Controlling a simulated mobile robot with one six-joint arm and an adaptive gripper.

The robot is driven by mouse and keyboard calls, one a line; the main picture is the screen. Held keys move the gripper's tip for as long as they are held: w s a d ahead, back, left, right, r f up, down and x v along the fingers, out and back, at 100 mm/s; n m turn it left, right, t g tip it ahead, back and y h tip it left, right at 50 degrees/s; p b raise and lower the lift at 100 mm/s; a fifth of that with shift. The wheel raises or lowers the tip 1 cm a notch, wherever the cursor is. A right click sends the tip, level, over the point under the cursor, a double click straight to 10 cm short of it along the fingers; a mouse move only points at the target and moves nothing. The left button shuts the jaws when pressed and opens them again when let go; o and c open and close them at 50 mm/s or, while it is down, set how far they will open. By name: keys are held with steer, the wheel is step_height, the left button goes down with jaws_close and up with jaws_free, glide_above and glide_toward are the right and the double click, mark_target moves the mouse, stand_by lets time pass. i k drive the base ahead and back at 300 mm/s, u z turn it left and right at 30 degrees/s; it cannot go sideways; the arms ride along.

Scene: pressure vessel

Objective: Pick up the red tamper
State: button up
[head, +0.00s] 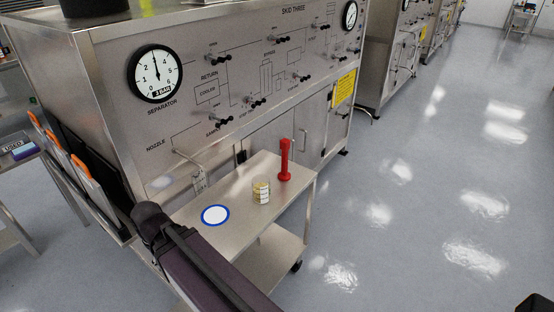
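The red tamper (285,161) stands upright on the metal cart top (243,216), near its back right corner. It has a wider red base and a narrower neck below its top. Part of my arm shows at the lower middle, left of and in front of the cart. My gripper's fingers cannot be made out in the head view. Nothing is seen touching the tamper.
A glass beaker with yellowish contents (261,189) stands left of the tamper. A white disc with a blue rim (215,215) lies nearer. The steel skid panel (200,100) with gauges and valves rises behind the cart. Open floor (400,220) lies right.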

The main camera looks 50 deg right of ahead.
mark_target(283, 175)
steer(key=z, duration=0.1)
steer(key=i, duration=0.2)
steer(key=z, duration=2.65)
steer(key=i, duration=0.6)
steer(key=u, duration=0.1)
